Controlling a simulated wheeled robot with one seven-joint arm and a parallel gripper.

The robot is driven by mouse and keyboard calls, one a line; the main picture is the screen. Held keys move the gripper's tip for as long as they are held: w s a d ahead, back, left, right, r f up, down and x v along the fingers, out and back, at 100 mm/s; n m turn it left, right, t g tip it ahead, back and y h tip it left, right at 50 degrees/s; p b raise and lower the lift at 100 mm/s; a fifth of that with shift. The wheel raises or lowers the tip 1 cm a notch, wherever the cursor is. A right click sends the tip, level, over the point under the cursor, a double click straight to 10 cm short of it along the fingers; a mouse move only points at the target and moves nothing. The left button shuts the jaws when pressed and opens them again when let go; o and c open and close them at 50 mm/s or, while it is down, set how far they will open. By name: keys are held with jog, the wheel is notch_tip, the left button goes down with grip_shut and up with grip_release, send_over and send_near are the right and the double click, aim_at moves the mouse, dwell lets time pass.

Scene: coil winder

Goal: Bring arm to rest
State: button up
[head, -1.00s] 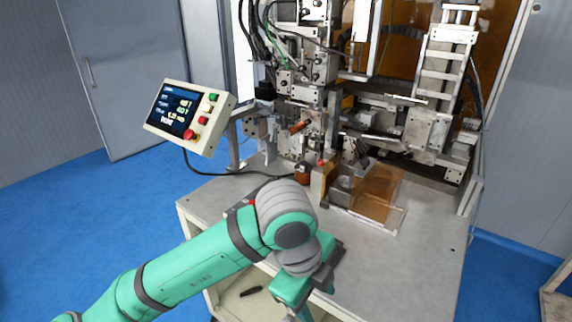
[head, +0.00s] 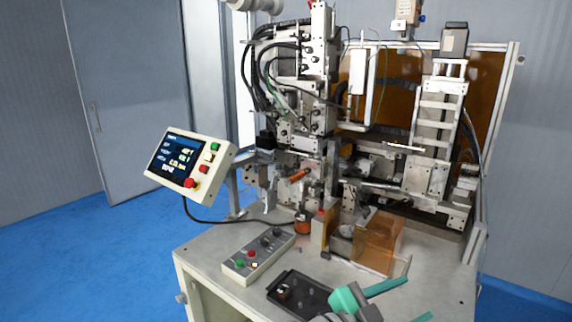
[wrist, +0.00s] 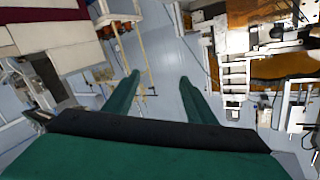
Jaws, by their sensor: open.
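My gripper (head: 415,299) is at the bottom of the head view, right of centre, in front of the worktable's front part. Its two green fingers point to the right and stand apart with nothing between them. Part of the gripper and most of my arm are cut off by the lower picture edge. In the wrist view my gripper (wrist: 160,77) shows both fingers spread and empty, with pale wall and floor far behind the gap. The coil winder (head: 310,120) stands beyond the gripper, apart from it.
A black tray (head: 300,297) with small parts lies on the table left of the gripper. A button box (head: 258,254) lies behind it. A control panel (head: 190,164) stands at the left. An amber cover (head: 378,243) stands behind the gripper. Blue floor (head: 90,255) is clear at left.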

jog(key=a+f+n+t+y, duration=0.2)
jog(key=a+f+n+t, duration=0.1)
jog(key=f+n, duration=0.2)
jog(key=s+a+f+n+t+y, duration=0.1)
jog(key=a+f+n+t+y, duration=0.2)
jog(key=f+n+t, duration=0.1)
jog(key=a+f+n+t+y, duration=0.3)
jog(key=f+n, duration=0.3)
jog(key=n, duration=0.2)
jog(key=shift+s+a+f, duration=0.15)
jog(key=shift+a+f, duration=0.15)
jog(key=s+a+f+n+g+y, duration=0.1)
jog(key=s+a+f+n+y, duration=0.2)
jog(key=s+f, duration=0.45)
jog(key=s+a+f+y, duration=0.3)
jog(key=s+a+f, duration=0.3)
jog(key=s, duration=0.3)
jog(key=s+a+m+g+y, duration=0.1)
jog(key=s+a, duration=0.3)
jog(key=s, duration=0.9)
jog(key=shift+s+a+f+m, duration=0.2)
jog(key=shift+s+a+m, duration=0.2)
jog(key=shift+m, duration=0.4)
